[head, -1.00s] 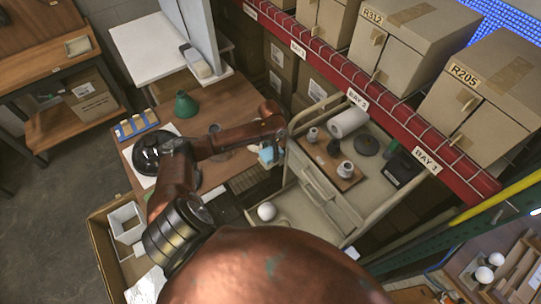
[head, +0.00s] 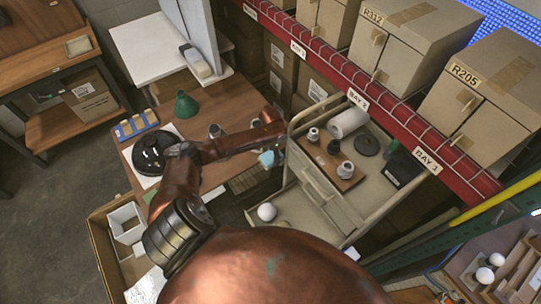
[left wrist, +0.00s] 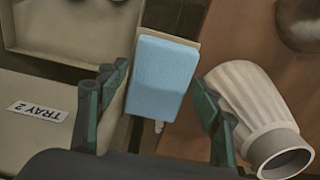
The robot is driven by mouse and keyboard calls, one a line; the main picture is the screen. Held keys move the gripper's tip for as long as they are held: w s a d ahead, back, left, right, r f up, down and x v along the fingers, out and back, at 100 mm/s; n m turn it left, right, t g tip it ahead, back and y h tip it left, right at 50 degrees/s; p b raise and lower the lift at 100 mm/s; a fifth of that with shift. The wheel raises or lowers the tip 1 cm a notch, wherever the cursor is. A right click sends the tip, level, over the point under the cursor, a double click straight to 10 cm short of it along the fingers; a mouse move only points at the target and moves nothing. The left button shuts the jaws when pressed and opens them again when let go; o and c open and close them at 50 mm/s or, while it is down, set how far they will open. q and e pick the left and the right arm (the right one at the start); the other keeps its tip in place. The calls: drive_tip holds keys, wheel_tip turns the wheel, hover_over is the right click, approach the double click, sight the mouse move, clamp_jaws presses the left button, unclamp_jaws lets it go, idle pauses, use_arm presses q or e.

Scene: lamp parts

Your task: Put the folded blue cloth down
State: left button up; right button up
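The folded blue cloth (head: 266,158) is a small light-blue pad below the end of my left arm, near the table's right edge. In the head view my left gripper (head: 268,142) is small and partly hidden by my arm. My right gripper is not in view.
The wooden table (head: 225,95) holds a green shade (head: 186,105) and a black round part (head: 150,153). A cart (head: 335,205) with a tray of parts stands at the right.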

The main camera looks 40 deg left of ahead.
sight(271, 156)
use_arm(q)
drive_tip(key=shift+o, duration=0.5)
wheel_tip(271, 156, up, 12)
drive_tip(key=shift+r, duration=0.2)
idle(0.5)
